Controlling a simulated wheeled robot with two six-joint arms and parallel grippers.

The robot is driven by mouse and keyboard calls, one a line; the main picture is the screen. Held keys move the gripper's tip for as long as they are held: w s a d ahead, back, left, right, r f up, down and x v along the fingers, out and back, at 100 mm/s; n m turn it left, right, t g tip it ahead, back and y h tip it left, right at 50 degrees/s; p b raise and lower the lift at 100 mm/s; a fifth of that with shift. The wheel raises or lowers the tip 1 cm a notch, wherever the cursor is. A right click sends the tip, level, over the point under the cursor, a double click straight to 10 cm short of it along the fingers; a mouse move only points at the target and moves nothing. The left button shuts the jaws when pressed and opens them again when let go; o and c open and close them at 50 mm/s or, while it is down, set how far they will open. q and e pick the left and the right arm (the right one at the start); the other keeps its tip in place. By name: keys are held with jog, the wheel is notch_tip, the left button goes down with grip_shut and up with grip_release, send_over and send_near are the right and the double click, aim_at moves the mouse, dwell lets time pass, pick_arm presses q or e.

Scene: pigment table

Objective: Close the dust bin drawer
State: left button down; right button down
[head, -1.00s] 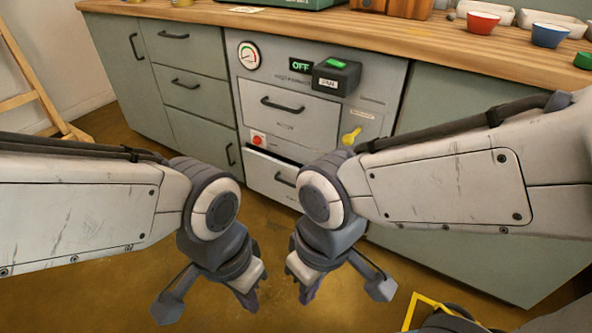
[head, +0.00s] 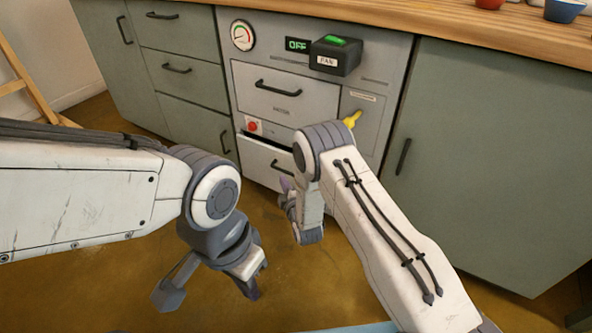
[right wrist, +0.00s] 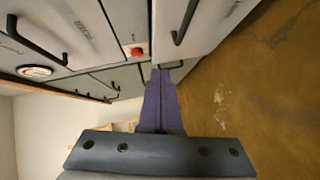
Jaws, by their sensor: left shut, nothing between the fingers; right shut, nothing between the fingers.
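The dust bin drawer (head: 257,165) is the low pale drawer in the grey machine panel. It stands partly open, with a dark gap along its top edge. In the right wrist view its front (right wrist: 168,30) and dark handle show just beyond the fingers. My right gripper (head: 287,188) is shut and empty, in front of the drawer's lower part; my right arm hides the drawer's right side. The shut fingers also show in the right wrist view (right wrist: 161,80). I cannot tell if they touch the drawer. My left gripper (head: 251,284) is shut and empty, low over the floor.
The motor drawer (head: 290,97) above is shut. A red button (head: 252,127), a yellow lever (head: 352,119) and a black fan switch box (head: 335,55) are on the panel. Green cabinets (head: 480,150) flank it. The brown floor (head: 120,290) in front is clear.

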jog(key=s+d+f+n+t, duration=0.2)
jog(key=d+f, duration=0.2)
jog(key=w+b, duration=0.7)
jog(key=w, duration=0.5)
jog(key=shift+w+d+f, duration=0.1)
jog(key=shift+w+d, duration=0.05)
jog(key=shift+w, duration=0.05)
jog(key=shift+w+d+b, duration=0.25)
jog(key=shift+w+b, duration=0.05)
jog(key=shift+w, duration=0.1)
